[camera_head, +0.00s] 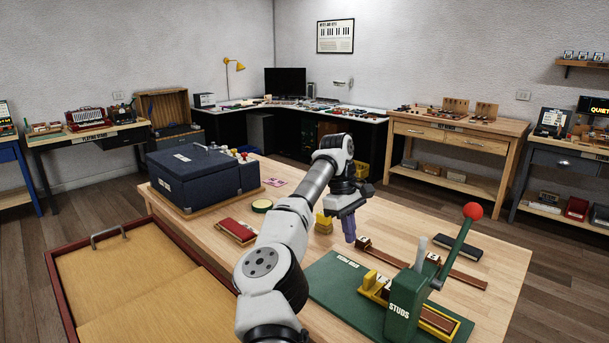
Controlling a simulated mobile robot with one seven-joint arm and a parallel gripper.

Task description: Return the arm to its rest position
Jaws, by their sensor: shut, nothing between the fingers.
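My arm reaches up from the bottom of the head view and out over the wooden workbench (470,238). My gripper (349,238) points down above the middle of the bench, with its fingers together and nothing visible held in them. It hangs just left of a brown strip (420,264) lying on the bench. Whether the fingertips touch the bench I cannot tell.
A green press marked STUDS (406,302), with a red-knobbed lever (472,211), stands right of my arm. A dark blue box (193,182) stands at the back left. A red book (236,231) lies left of my arm. An open wooden drawer or tray (150,295) is at lower left.

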